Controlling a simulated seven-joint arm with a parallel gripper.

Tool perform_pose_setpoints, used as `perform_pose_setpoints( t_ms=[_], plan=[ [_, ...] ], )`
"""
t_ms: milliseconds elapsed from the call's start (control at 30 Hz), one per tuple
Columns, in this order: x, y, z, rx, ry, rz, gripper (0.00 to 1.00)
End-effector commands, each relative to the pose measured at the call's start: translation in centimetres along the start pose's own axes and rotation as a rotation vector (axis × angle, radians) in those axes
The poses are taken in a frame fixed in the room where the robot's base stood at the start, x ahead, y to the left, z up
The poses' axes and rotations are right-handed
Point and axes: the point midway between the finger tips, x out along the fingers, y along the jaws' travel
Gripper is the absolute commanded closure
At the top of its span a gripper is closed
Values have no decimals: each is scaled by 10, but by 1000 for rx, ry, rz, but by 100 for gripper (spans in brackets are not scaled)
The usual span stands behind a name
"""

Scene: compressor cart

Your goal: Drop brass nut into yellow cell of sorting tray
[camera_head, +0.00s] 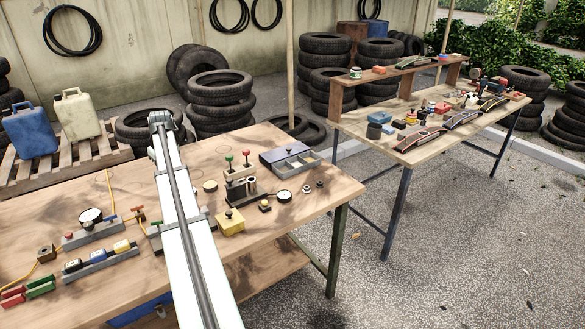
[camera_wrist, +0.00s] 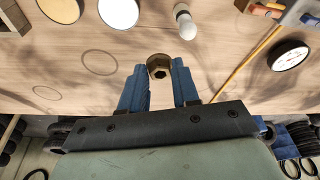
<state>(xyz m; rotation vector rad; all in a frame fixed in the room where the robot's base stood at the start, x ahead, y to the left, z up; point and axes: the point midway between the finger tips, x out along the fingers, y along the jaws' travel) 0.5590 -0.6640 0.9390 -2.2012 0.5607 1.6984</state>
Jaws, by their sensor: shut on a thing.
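In the wrist view the brass nut (camera_wrist: 158,66) sits between the tips of my gripper's (camera_wrist: 158,78) two blue fingers, which are shut on it. The wooden tabletop shows beyond it. In the head view my white arm reaches over the left table, and the fingers and the held nut are hidden. The grey sorting tray (camera_head: 271,158) appears to be the open, divided box at the table's back right, well to the right of my arm's end. Its cells are small here; I cannot tell clearly which is yellow.
The table's right corner is clear.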

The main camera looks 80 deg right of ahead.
Motion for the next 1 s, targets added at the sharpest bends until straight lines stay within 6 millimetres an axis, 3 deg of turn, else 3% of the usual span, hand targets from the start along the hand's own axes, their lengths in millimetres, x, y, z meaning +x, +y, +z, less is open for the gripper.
perform_pose_setpoints(
  t_ms=[33, 400, 600, 1000],
  plan=[
    [-3, 24, 1, 16, 0, 4, 99],
    [-20, 165, 34, 98, 3, 26, 99],
    [-27, 225, 54, 130, 4, 34, 99],
    [-39, 321, 98, 180, 6, 48, 99]
  ],
)
